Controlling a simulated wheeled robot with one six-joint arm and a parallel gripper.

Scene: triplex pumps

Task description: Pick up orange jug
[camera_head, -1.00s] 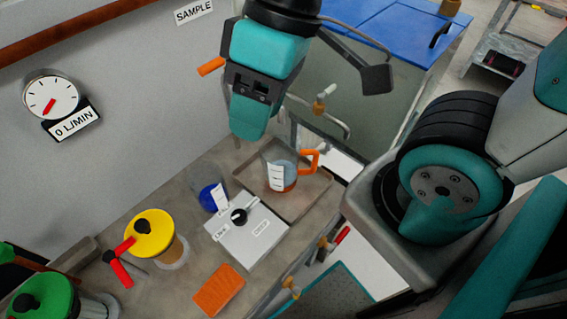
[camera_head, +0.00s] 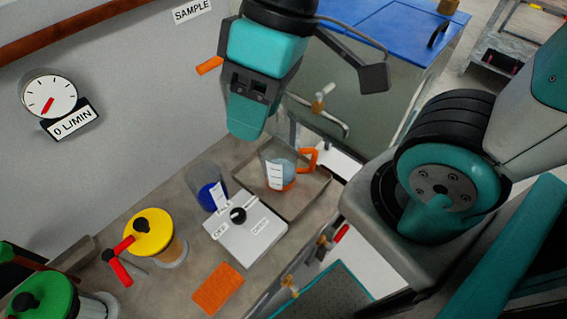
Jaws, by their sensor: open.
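The orange jug (camera_head: 280,176) is a clear measuring jug with an orange handle on its right, a white scale label and some orange at its base. It stands upright in a shallow grey tray (camera_head: 300,203) on the bench. My gripper (camera_head: 246,118) is above and to the left of the jug in the picture, pointing down, apart from it. It is open and empty. The gripper's body hides part of the wall and the area behind the jug.
A white box with a black knob (camera_head: 246,229) and a clear beaker with blue contents (camera_head: 211,187) stand left of the tray. An orange sponge-like block (camera_head: 216,288) lies in front. A yellow-topped pump (camera_head: 151,233), a green-topped one (camera_head: 42,296) and a tap (camera_head: 323,100) are nearby.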

